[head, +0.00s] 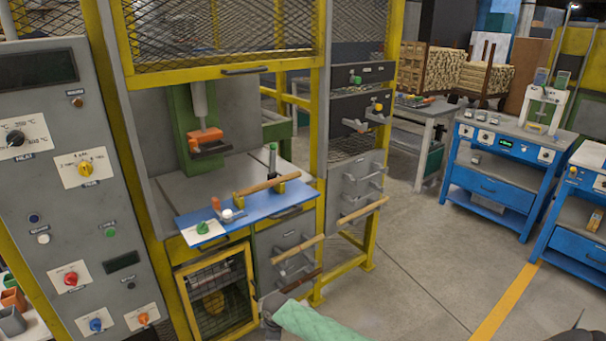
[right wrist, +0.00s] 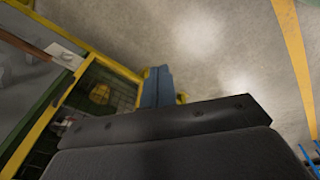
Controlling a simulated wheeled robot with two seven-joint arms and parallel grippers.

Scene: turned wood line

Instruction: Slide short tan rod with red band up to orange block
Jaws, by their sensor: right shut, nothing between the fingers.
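Several rods rest at the machine, and I cannot make out a red band on any of them. A tan rod (head: 267,185) lies on the blue shelf, a light tan rod (head: 298,249) on lower brackets, and another tan rod (head: 363,211) on brackets at the right. An orange block (head: 206,136) sits under the green press; a small orange-red piece (head: 216,203) stands on the shelf. My right gripper (head: 270,304) is below the lower rods, apart from them. My left gripper is not in view.
A dark brown rod (head: 301,281) rests on the lowest brackets. Yellow frame posts (head: 322,150) stand close by. The floor (head: 420,260) to the right is clear.

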